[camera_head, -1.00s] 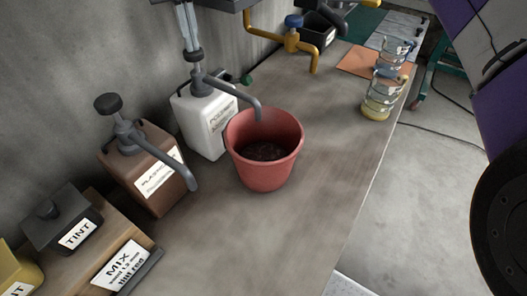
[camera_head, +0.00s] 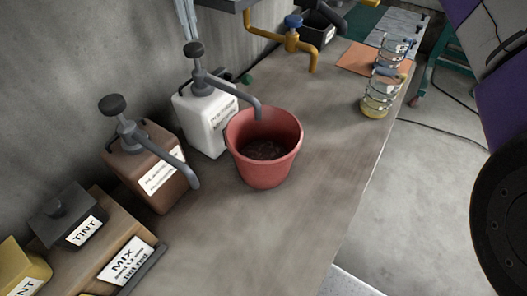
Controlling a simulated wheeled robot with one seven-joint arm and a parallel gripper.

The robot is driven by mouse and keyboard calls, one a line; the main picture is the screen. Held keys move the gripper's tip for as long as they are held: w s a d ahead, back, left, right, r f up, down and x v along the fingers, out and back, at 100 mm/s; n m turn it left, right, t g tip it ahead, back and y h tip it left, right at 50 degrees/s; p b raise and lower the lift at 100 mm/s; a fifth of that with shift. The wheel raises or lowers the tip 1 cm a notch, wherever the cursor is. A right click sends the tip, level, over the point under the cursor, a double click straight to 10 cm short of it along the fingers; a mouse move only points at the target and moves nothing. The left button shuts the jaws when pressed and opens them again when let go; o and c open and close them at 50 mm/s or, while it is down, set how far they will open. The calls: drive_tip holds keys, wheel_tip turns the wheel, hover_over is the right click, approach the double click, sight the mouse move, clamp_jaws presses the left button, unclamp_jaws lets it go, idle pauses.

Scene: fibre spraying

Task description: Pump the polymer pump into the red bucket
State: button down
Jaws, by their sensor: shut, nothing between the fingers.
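The white polymer pump bottle (camera_head: 207,120) stands upright on the bench near the wall, with a dark pump head and a round knob (camera_head: 194,48) on top. Its grey spout reaches right, and the tip is over the rim of the red bucket (camera_head: 266,165). The bucket stands upright on the bench with dark, lumpy matter inside. My gripper (camera_head: 187,32) shows only in part at the top edge, shut and empty, just above the pump knob; whether it touches the knob is hard to tell.
A brown pump bottle (camera_head: 150,170) stands to the left, its spout pointing right. Tint (camera_head: 78,218) and mix boxes are at lower left. A yellow tap (camera_head: 292,40) and a coiled glass piece (camera_head: 383,85) are further back. The bench (camera_head: 270,240) is clear in front of the bucket.

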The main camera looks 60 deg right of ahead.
sight(193, 46)
drive_tip(key=shift+f, duration=0.15)
drive_tip(key=shift+f+b, duration=1.55)
drive_tip(key=shift+f, duration=0.7)
drive_tip(key=shift+r, duration=0.1)
drive_tip(key=shift+r+p, duration=1.55)
drive_tip(key=shift+r, duration=0.75)
drive_tip(key=shift+r, duration=0.1)
wheel_tip(193, 46, up, 6)
drive_tip(key=p, duration=0.4)
drive_tip(key=shift+s, duration=0.15)
